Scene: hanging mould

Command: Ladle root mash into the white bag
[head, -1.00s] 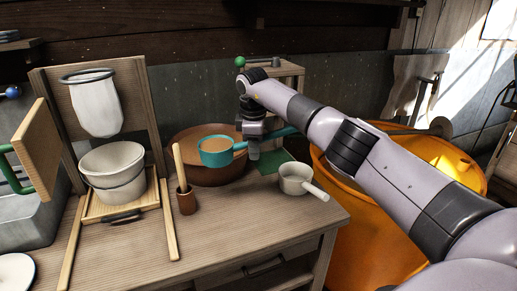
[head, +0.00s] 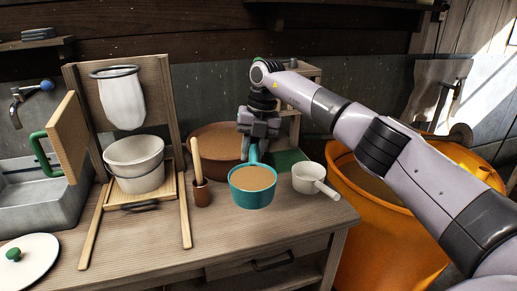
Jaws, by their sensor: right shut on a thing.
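The white bag (head: 123,103) hangs open from a dark ring on a wooden stand at the left. A teal ladle (head: 253,197), full of brown mash, is upright in front of the brown basin (head: 214,137). My right gripper (head: 254,150) is shut on the ladle's handle, behind its cup. The basin holds more brown mash and is partly hidden by the gripper and the ladle. My left gripper is not in view.
A white pot (head: 136,163) stands under the bag. A brown cup with a wooden stick (head: 202,191) stands just left of the ladle. A white saucepan (head: 310,178) is to its right. A hinged wooden board (head: 68,137) with a green handle stands left of the bag.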

